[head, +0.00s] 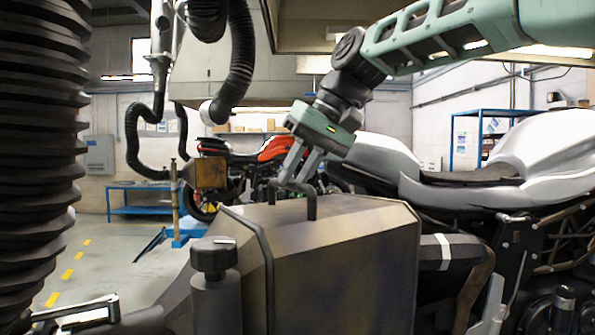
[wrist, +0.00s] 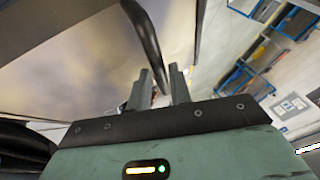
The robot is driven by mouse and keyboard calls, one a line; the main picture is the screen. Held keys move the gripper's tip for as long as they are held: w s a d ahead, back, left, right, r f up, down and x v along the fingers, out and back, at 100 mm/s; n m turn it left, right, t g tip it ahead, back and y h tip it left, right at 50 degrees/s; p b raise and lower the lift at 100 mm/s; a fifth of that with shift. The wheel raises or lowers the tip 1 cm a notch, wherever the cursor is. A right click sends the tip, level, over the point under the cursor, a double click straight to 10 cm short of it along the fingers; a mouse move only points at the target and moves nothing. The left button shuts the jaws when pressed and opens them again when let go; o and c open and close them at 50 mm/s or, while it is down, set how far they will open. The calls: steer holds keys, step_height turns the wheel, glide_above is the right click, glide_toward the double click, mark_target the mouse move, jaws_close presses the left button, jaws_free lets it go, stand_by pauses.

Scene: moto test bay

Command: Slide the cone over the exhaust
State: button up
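The cone is a large brown-grey metal hood (head: 345,265) with flat, slanting sides, close in front of me. Its plain metal face (wrist: 70,75) fills the left of the wrist view. A dark bent handle (head: 312,206) stands on its top. My gripper (head: 294,182) reaches down to this handle from above. In the wrist view the dark handle bar (wrist: 146,38) runs in between my two fingers (wrist: 162,72). Whether they press on it I cannot tell. The exhaust looks to be the dark tube with a pale band (head: 447,252), right of the cone and partly hidden by it.
A silver-grey motorcycle (head: 545,160) fills the right side. A black ribbed hose (head: 40,150) stands close at the left. A dark capped knob (head: 213,258) stands at the cone's left front. A red motorcycle (head: 275,150) is behind. Open floor (head: 105,245) shows at left.

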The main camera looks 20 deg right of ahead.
jaws_close()
glide_above(359, 202)
steer(key=shift+a+r, duration=0.1)
steer(key=o, duration=0.5)
jaws_free()
steer(key=shift+d, duration=0.2)
steer(key=shift+a, duration=0.1)
steer(key=v, duration=1.7)
steer(key=shift+s, duration=0.15)
steer(key=shift+r, duration=0.15)
